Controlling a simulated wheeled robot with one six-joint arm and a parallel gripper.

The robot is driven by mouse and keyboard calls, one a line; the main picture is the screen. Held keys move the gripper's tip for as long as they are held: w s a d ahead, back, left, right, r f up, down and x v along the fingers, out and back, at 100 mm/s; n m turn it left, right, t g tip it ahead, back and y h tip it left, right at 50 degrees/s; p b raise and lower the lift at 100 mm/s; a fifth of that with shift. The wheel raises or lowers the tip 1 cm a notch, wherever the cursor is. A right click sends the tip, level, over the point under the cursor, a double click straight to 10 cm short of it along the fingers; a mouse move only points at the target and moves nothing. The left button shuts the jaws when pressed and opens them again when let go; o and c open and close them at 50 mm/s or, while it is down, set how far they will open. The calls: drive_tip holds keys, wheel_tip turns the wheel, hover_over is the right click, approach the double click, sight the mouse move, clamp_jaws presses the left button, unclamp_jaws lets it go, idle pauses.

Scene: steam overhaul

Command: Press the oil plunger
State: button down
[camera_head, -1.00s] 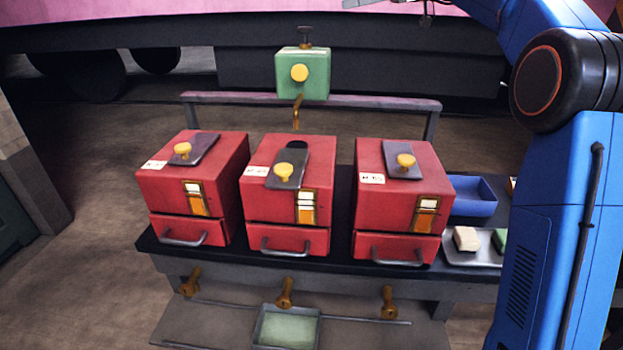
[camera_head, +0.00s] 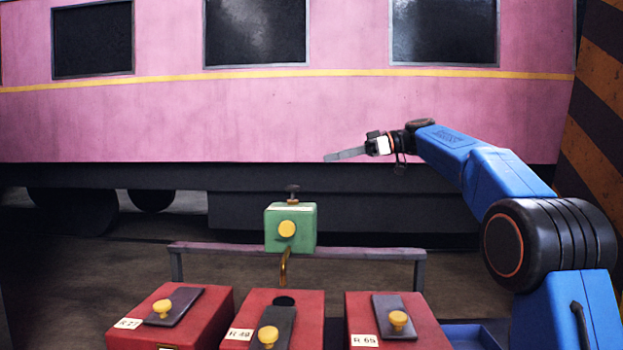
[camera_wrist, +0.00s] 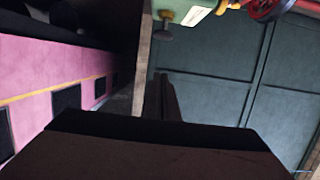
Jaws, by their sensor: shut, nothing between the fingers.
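The green oil box (camera_head: 290,228) hangs over the rail with a yellow knob (camera_head: 287,229) on its front. The oil plunger (camera_head: 292,190), a dark cap on a thin stem, stands upright on its top. A brass spout (camera_head: 285,265) curves down from the box above the middle red box (camera_head: 305,320). My gripper (camera_head: 327,158) is shut and empty, pointing left, above and to the right of the plunger and apart from it. In the wrist view, my fingers (camera_wrist: 162,97) lie together, and a dark round-ended part, likely the plunger (camera_wrist: 165,24), shows near the top edge.
Two more red boxes stand left (camera_head: 140,325) and right (camera_head: 425,325), each with a dark lid and yellow knob. The middle box's lid (camera_head: 275,325) sits forward of a round dark opening (camera_head: 284,300). A grey rail (camera_head: 370,253) runs behind. A pink carriage (camera_head: 270,120) fills the background.

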hover_over(293, 188)
drive_tip(key=w+d, duration=0.2)
drive_tip(key=d, duration=0.1)
wheel_tip(293, 188, down, 2)
drive_tip(key=f, duration=0.3)
drive_tip(key=shift+a, duration=0.2)
drive_tip(key=shift+f, duration=0.65)
drive_tip(key=shift+f, duration=1.55)
drive_tip(key=shift+r, duration=0.1)
